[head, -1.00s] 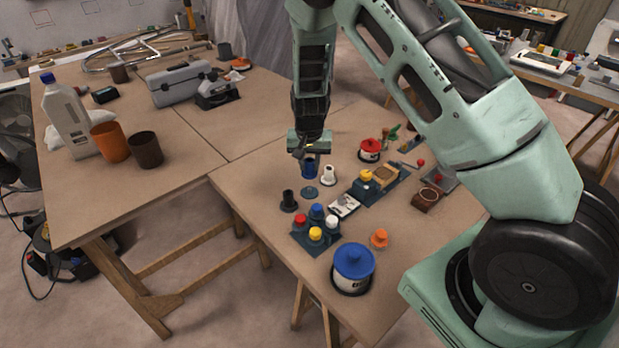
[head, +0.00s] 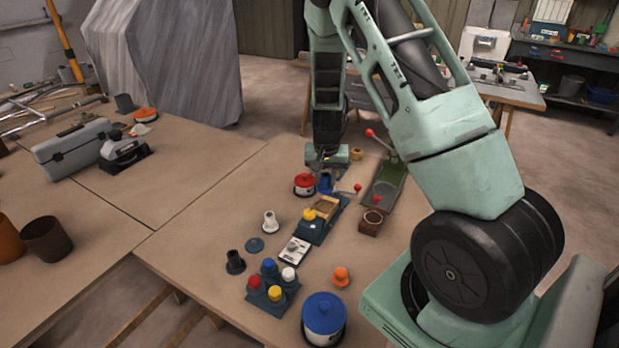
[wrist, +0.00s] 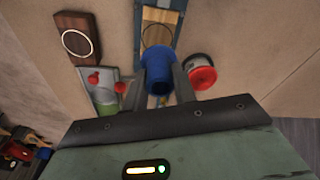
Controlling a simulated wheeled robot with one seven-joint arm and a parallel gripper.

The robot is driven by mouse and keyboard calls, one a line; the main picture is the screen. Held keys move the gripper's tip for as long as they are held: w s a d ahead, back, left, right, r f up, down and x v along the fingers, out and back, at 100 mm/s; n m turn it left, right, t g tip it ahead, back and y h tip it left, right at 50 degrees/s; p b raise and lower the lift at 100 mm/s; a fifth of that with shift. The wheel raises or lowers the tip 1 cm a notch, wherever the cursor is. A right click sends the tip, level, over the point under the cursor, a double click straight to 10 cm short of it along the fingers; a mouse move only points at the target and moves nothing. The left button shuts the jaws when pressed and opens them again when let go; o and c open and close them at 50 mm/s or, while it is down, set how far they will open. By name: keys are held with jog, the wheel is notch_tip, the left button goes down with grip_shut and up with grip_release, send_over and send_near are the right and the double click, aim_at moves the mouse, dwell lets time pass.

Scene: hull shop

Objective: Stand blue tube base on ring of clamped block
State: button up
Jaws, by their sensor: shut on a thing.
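A blue tube (wrist: 158,86) is between the fingers of my gripper (wrist: 160,92) in the wrist view; the gripper is shut on it. In the head view the tube (head: 324,184) shows below my gripper (head: 325,173). The clamped block (head: 327,206) is pale wood in a blue clamp (head: 312,230) with a yellow knob, just nearer than the tube. In the wrist view a dark ring marks the block (wrist: 158,20), whose top shows beyond the tube. The tube appears held above the table, off the ring; its exact height is unclear.
A red-lidded pot (head: 304,185) stands close left of the tube.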

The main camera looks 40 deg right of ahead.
aim_at(325, 191)
jog(key=shift+f+b, duration=2.3)
jog(key=shift+f, duration=0.6)
jog(key=shift+f+b, duration=0.4)
jog(key=shift+f, duration=0.2)
jog(key=o, duration=0.7)
jog(key=shift+o, duration=0.2)
jog(key=shift+s+a+r+p, duration=0.2)
jog(key=shift+r+p, duration=1.3)
jog(key=shift+r, duration=0.35)
jog(key=shift+s+a+r+p, duration=0.2)
jog(key=shift+r+p, duration=1.3)
jog(key=shift+r, duration=0.35)
jog(key=shift+s+a+r+p, duration=0.2)
jog(key=shift+r+p, duration=1.3)
jog(key=shift+r, duration=0.35)
